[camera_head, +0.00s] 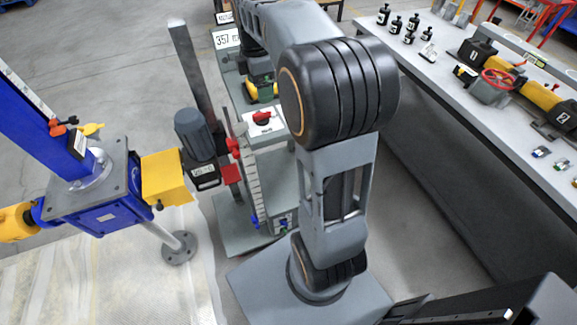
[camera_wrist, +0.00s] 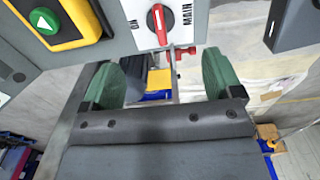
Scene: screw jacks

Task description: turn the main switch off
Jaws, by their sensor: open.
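The main switch is a red rotary knob (camera_wrist: 157,24) on a white plate on a grey box, with the lettering MAIN and ON beside it in the wrist view. Its handle lies roughly along the picture's vertical. In the head view the red switch (camera_head: 262,117) shows on the grey box, just left of my arm. My gripper (camera_wrist: 160,80) is open and empty, with green fingertips spread wide. The switch appears above the gap between the fingertips in the wrist view, apart from both. In the head view I cannot make out the gripper's fingers.
A green push button (camera_wrist: 43,20) in a yellow frame sits beside the switch. A blue and yellow screw jack with a grey motor (camera_head: 197,135) stands at left. A grey workbench (camera_head: 470,125) with valves and small parts runs along the right. Open floor (camera_head: 100,55) lies behind the jack.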

